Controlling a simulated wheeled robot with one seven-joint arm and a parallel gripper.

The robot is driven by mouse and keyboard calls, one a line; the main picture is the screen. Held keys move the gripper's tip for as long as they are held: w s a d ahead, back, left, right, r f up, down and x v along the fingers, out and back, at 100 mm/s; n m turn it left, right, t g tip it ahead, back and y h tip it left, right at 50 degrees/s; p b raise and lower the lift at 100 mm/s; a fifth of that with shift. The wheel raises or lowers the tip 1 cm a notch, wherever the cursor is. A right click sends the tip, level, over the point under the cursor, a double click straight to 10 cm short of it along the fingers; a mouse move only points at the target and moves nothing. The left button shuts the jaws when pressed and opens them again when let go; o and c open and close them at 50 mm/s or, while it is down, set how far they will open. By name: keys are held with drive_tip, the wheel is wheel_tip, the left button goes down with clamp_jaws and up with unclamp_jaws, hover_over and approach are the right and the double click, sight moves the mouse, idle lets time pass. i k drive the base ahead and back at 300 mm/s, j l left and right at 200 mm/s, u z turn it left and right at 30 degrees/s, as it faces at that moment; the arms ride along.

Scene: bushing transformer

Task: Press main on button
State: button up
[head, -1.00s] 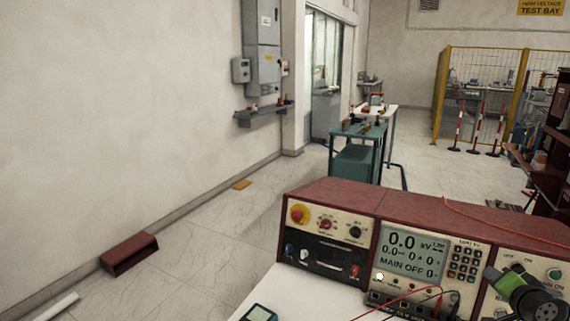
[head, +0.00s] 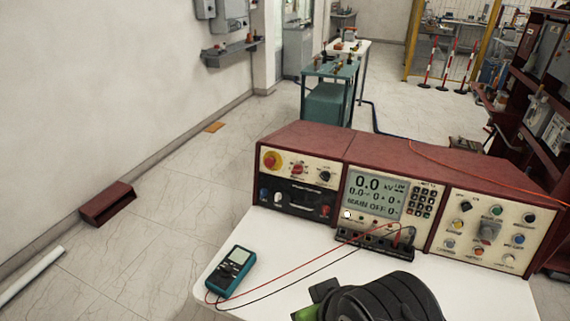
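The test console (head: 400,152) stands on a white table, with red-brown housings and cream front panels. Its right panel (head: 470,232) carries several coloured buttons around a grey switch (head: 488,232). A green button (head: 496,211) sits at the upper middle of that panel; I take it for the main on button, but its label is too small to read now. The display (head: 375,193) shows 0.0 kV and a line that reads MAIN OFF.
A teal multimeter (head: 231,270) lies on the white table (head: 225,300), with red and black leads running to the console. A red shelf unit (head: 535,130) stands at the right. Open floor lies left, with a red-brown box (head: 108,203) and a white tube (head: 32,275).

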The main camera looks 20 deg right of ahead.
sight(496, 211)
drive_tip(key=k+l+z, duration=0.1)
drive_tip(key=l, duration=0.25)
drive_tip(key=k+l+z, duration=0.1)
drive_tip(key=k+l, duration=0.2)
drive_tip(key=k+l+z, duration=0.1)
drive_tip(key=l, duration=0.3)
drive_tip(key=k+l+z, duration=0.1)
drive_tip(key=k+l, duration=0.15)
drive_tip(key=k+l+z, duration=0.1)
drive_tip(key=l, duration=0.4)
